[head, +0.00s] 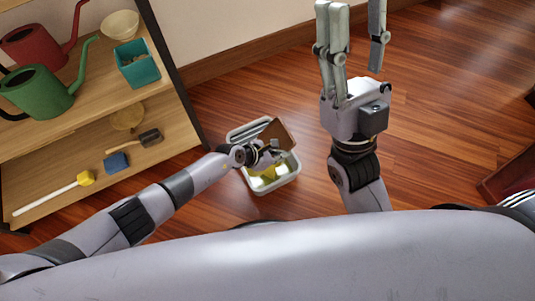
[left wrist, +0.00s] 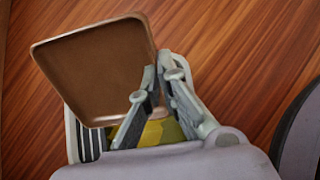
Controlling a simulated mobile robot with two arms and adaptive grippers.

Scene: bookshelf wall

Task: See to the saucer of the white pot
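A square brown saucer (head: 279,131) with a raised rim is held tilted at the end of my left arm. It fills the upper left of the left wrist view (left wrist: 95,70). My left gripper (head: 267,152) is shut on the saucer's edge, with its fingers (left wrist: 155,85) at the saucer's right side. The saucer is above a pale box (head: 292,180) on the floor. My right gripper (head: 353,12) points up with its fingers spread, empty. I cannot make out a white pot in either view.
The pale box holds something yellow (head: 262,182). At left, a wooden shelf (head: 75,125) carries green (head: 40,92) and red (head: 38,45) watering cans, a teal pot (head: 137,65), bowls, a blue sponge and brushes. A dark red object (head: 510,178) stands at right. Open floor lies between.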

